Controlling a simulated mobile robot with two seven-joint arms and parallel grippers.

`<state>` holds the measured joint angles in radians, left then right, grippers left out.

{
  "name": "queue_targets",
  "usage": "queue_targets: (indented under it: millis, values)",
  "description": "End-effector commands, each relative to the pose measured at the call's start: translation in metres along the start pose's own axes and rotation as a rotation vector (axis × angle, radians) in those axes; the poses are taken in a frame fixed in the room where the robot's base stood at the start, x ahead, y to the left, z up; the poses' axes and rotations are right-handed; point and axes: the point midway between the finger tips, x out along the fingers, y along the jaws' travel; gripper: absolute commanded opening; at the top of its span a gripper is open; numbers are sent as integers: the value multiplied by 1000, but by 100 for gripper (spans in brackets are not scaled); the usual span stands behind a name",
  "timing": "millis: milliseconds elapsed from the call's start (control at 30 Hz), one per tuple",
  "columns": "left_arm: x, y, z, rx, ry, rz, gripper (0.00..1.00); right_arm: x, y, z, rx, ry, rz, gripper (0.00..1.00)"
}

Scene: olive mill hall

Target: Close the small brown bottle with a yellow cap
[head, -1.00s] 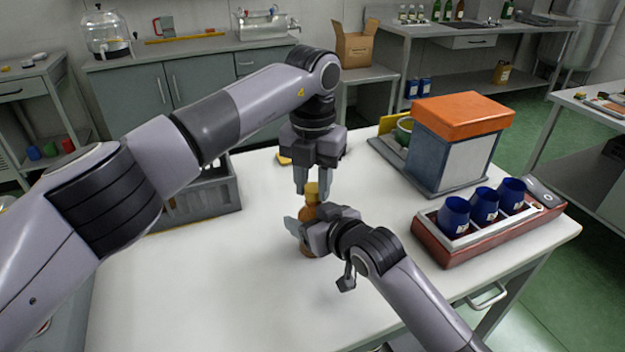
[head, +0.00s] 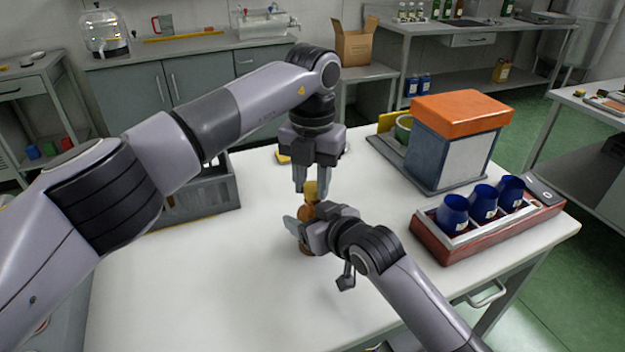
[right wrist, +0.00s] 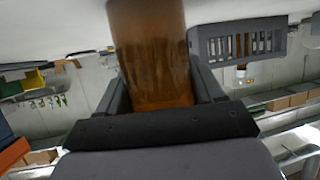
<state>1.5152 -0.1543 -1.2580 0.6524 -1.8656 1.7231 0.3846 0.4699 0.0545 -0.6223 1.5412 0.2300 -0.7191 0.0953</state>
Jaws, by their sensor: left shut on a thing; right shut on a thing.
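The small brown bottle (head: 305,212) stands upright on the white table, partly hidden behind my right gripper. My right gripper (head: 300,228) is shut around its body from the right. In the right wrist view the brown bottle (right wrist: 152,55) fills the space between the fingers. The yellow cap (head: 311,189) is at the top of the bottle, and my left gripper (head: 312,187) points straight down above it, shut on the cap. The cap looks in line with the bottle's neck; I cannot tell whether it is seated on the thread.
A grey crate (head: 215,190) stands left of the bottle. A grey box with an orange lid (head: 460,115) and a red tray (head: 475,238) with blue cups (head: 484,203) are at the right. The front left of the white table (head: 190,290) is clear.

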Motion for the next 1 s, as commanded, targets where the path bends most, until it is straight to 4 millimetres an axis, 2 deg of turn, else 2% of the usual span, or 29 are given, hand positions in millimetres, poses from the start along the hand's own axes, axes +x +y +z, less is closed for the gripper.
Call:
queue_targets:
  millis: [33, 1000]
  values:
    - [7, 1, -2, 0, 12, 3, 5, -1, -2, -7, 0, 19, -4, 12]
    - [2, -5, -5, 12, 16, -7, 5, -1, 2, -10, 4, 22, 3, 12]
